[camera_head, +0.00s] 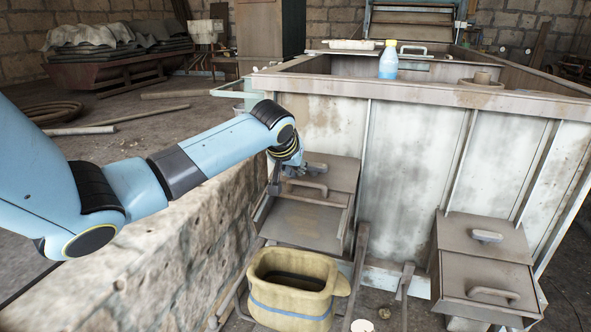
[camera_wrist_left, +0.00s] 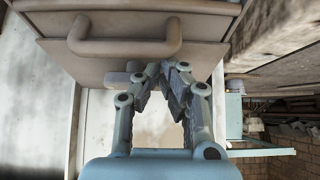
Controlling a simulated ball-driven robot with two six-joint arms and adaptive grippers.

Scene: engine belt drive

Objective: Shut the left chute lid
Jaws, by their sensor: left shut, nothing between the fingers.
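The left chute lid (camera_head: 333,195) is a brown metal flap with a bar handle (camera_head: 308,187), on the front of the large metal bin. It stands raised, and the chute's trough (camera_head: 300,225) shows open below it. My left gripper (camera_head: 281,184) is shut and empty at the lid's left side, close to the handle; I cannot tell whether it touches. In the left wrist view the handle (camera_wrist_left: 125,47) is large at the top, and the closed fingertips (camera_wrist_left: 165,70) are just below it, apart from the bar. My right gripper is not in view.
A yellow bucket with a blue stripe (camera_head: 290,305) stands below the left chute. The right chute (camera_head: 480,285) has its lid down. A stone wall (camera_head: 170,260) runs under my left arm. A blue bottle (camera_head: 388,62) stands on the bin's rim.

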